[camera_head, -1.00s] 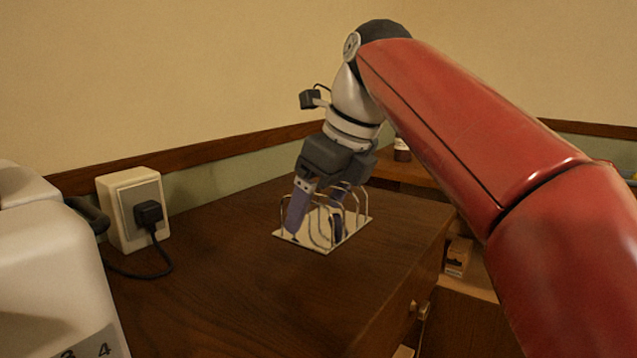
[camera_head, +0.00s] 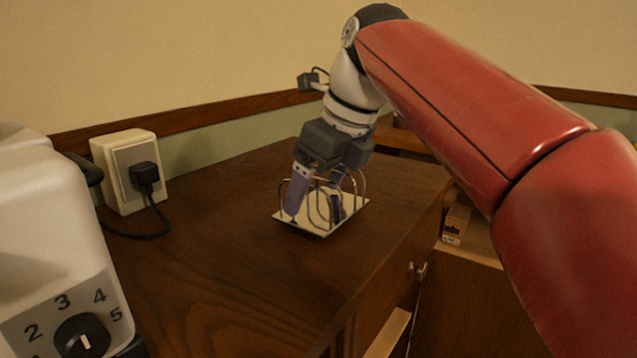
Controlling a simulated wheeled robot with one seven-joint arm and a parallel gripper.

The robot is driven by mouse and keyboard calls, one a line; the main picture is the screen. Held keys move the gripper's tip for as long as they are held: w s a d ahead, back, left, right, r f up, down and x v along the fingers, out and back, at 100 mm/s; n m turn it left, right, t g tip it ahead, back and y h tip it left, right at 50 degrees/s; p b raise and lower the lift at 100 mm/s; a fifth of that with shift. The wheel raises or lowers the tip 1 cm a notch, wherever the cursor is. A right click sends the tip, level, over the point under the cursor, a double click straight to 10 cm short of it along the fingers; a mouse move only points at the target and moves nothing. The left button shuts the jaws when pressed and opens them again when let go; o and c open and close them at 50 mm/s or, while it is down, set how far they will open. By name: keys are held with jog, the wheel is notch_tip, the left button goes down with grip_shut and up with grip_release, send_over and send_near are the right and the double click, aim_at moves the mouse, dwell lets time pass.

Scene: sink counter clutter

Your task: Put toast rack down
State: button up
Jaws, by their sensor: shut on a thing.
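The toast rack (camera_head: 350,208) has thin metal wire hoops on a pale flat base. It is upright over the dark wooden counter top (camera_head: 240,270), towards the counter's right edge. My gripper (camera_head: 316,207) points down into the rack from above. Its fingers are among the wire hoops and are shut on the rack. The far finger is partly hidden by the wires. The base looks level and very near or on the wood; I cannot tell whether it touches.
A white appliance with a numbered dial (camera_head: 82,335) stands at the front left. A socket box with a black plug (camera_head: 145,177) and cable is against the back wall. The wood in front of the rack is clear. The counter drops off at the right.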

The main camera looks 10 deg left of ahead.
jog(key=shift+f, duration=0.45)
jog(key=o, duration=1.2)
